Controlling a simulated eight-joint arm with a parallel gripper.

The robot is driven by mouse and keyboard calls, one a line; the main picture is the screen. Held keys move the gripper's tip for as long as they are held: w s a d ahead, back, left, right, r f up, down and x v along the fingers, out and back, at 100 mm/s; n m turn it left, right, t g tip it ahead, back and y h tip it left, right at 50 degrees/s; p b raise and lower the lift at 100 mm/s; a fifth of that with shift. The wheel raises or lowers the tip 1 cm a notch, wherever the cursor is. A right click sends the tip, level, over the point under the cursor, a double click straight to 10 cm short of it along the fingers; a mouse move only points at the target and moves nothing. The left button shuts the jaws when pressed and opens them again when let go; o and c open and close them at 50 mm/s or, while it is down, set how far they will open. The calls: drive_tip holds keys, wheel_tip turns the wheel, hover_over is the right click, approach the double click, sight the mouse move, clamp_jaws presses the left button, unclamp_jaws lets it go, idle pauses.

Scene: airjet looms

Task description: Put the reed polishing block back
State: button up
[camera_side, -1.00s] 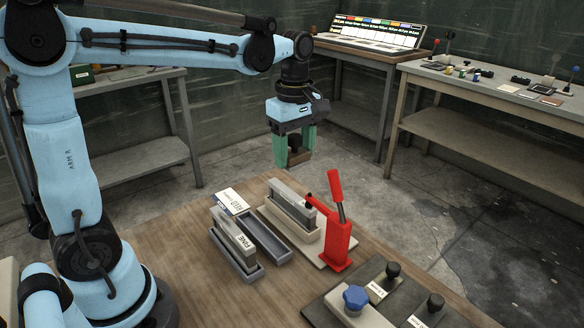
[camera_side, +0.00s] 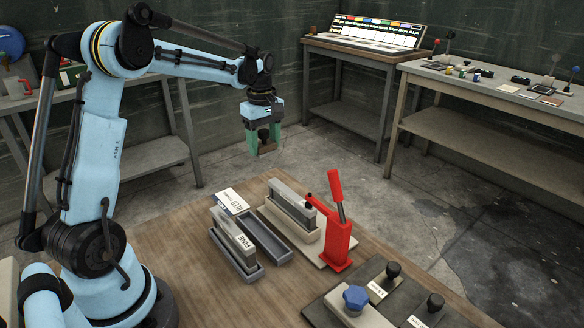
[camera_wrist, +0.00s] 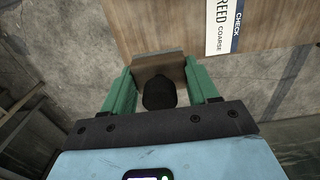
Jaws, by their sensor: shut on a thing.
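My gripper (camera_side: 263,140) is shut on the reed polishing block (camera_wrist: 158,65), a brownish block with a black knob (camera_wrist: 160,94) between the green fingers. It is held in the air near the table's far edge, behind the trays in the side view. On the wooden table, a grey block marked FINE (camera_side: 235,236) sits in a grey tray. Next to it is an empty grey tray (camera_side: 268,242). A card reading REED COARSE CHECK (camera_wrist: 224,26) lies at the far end of these trays; it also shows in the side view (camera_side: 230,201).
A grey bar (camera_side: 291,203) sits in a beige holder beside a red lever clamp (camera_side: 337,235) right of the trays. A dark plate with black knobs and a blue knob (camera_side: 355,297) lies at front right. Side benches (camera_side: 455,87) stand behind, with open floor between.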

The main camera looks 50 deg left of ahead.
drive_tip(key=shift+f, duration=4.8)
drive_tip(key=shift+f, duration=0.4)
drive_tip(key=o, duration=1.2)
